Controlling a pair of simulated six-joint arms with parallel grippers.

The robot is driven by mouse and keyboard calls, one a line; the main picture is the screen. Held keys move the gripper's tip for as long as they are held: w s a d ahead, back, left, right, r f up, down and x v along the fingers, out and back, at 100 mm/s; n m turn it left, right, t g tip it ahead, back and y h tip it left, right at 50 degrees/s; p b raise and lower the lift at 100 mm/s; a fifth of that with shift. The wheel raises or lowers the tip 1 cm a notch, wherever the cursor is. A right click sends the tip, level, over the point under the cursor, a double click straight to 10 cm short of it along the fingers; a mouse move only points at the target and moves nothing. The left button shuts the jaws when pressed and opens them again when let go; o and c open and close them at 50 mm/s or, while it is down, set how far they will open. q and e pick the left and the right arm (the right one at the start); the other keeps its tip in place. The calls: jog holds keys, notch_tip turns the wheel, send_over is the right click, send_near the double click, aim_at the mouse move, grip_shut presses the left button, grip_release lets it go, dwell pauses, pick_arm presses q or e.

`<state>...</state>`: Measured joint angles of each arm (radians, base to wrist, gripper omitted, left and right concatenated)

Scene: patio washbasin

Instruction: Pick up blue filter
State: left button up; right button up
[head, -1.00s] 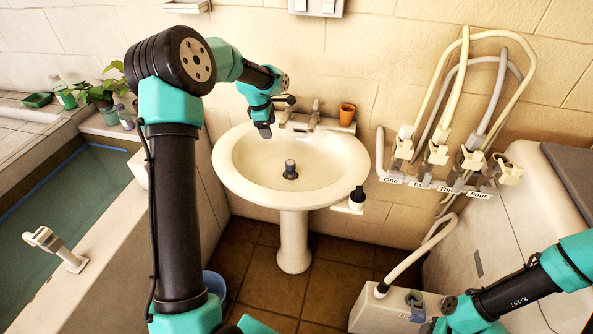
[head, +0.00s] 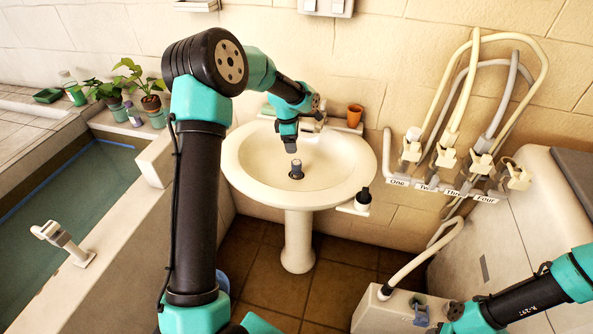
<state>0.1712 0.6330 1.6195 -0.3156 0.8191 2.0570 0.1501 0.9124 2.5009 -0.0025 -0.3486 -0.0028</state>
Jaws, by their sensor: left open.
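A small blue-grey cylinder (head: 296,169), which looks like the blue filter, stands upright at the drain of the white washbasin (head: 240,170). My left gripper (head: 289,149) points down over the bowl, just above and slightly left of the cylinder in the picture. It is open and holds nothing. A small gap shows between its tips and the cylinder's top.
A faucet (head: 318,117) and a brown cup (head: 354,116) are at the basin's back. Labelled hoses (head: 480,147) hang on the right. A water-filled tub (head: 70,195) lies left.

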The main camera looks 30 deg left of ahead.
aim_at(296, 162)
pick_arm(q)
jog(key=f, duration=0.7)
jog(key=shift+w+d, duration=0.2)
jog(key=shift+d, duration=0.2)
jog(key=shift+w+d+f, duration=0.1)
jog(key=shift+d+f, duration=0.15)
jog(key=shift+f, duration=1)
jog(key=shift+d+f, duration=0.2)
jog(key=shift+f, duration=1.05)
jog(key=shift+c, duration=0.2)
jog(key=c, duration=0.9)
